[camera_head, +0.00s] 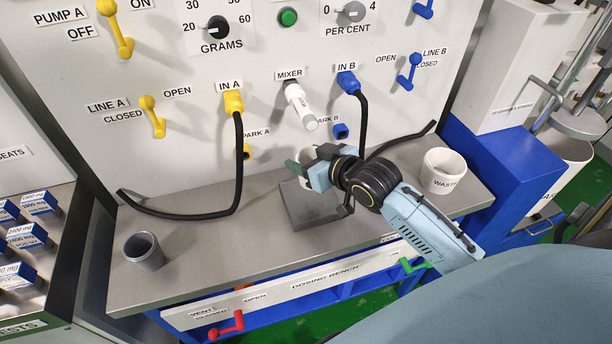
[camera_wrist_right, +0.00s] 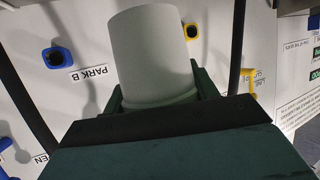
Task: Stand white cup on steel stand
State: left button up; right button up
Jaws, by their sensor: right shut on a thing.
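The white cup (camera_wrist_right: 152,50) is between the dark green fingers of my right gripper (camera_wrist_right: 155,95) in the right wrist view, and the gripper is shut on it. In the head view my right gripper (camera_head: 308,168) is over the steel stand (camera_head: 308,206), a low grey block on the bench below the mixer nozzle (camera_head: 300,105). The gripper hides most of the cup there. I cannot tell whether the cup touches the stand. My left gripper is not in view.
A white waste cup (camera_head: 442,172) stands to the right on the bench, and a grey cup (camera_head: 144,250) at the left end. Black hoses hang from IN A (camera_head: 233,103) and IN B (camera_head: 348,82). The bench (camera_head: 215,250) is clear between the grey cup and the stand.

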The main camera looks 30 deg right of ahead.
jog(key=shift+w+d+f, duration=0.1)
jog(key=shift+w+f, duration=0.15)
jog(key=shift+f, duration=0.35)
jog(key=shift+w+f, duration=0.25)
jog(key=shift+f, duration=0.3)
notch_tip(320, 180, down, 4)
jog(key=shift+f+b, duration=0.15)
jog(key=shift+b, duration=0.6)
jog(key=shift+w+f, duration=0.15)
jog(key=shift+f, duration=0.05)
jog(key=shift+f, duration=0.15)
jog(key=o, duration=1)
